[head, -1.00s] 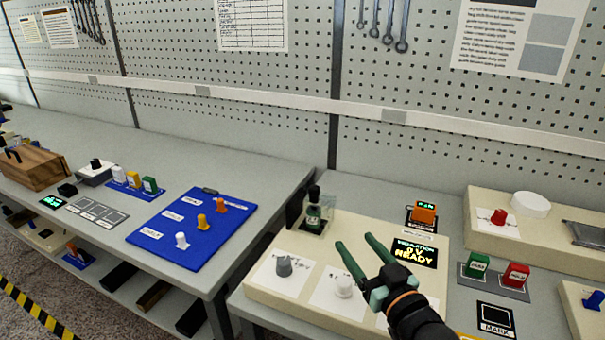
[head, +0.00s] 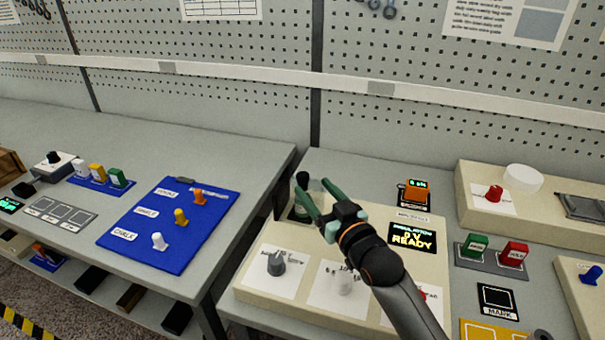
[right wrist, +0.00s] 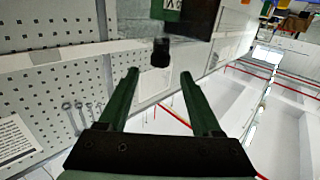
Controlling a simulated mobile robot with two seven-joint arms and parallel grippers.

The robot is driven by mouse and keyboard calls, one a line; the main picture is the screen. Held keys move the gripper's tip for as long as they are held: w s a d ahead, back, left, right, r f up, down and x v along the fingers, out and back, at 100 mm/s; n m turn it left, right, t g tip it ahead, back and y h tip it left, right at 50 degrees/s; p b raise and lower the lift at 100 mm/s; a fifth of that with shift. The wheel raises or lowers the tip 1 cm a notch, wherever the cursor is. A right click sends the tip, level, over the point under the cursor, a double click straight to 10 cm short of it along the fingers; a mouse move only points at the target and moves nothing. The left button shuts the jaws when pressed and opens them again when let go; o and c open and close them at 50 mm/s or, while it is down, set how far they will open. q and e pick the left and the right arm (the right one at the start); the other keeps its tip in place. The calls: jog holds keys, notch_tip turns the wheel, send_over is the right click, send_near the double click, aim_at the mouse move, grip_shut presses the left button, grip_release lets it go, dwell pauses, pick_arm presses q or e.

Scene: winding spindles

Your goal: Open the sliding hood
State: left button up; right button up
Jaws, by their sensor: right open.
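The hood looks like a small clear cover (head: 318,186) at the back left corner of the beige console (head: 255,292). A dark upright piece and a dark-capped item with a green label stand at the same spot, partly hidden by my gripper. My right gripper (head: 312,187) is open, its green fingers pointing at the hood from the front right. In the right wrist view a dark knob (right wrist: 161,52) and a clear panel show beyond and between the open fingers (right wrist: 158,85). I cannot tell whether the fingers touch the hood. My left gripper is out of view.
On the console are a grey knob (head: 276,264), a white knob and a display (head: 412,238) reading READY. An orange block (head: 416,194) stands behind it. A blue board (head: 170,228) with pegs lies on the left table. A pegboard wall rises behind.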

aim_at(306, 179)
jog(key=shift+x, duration=3.25)
jog(key=shift+c, duration=0.2)
grip_shut()
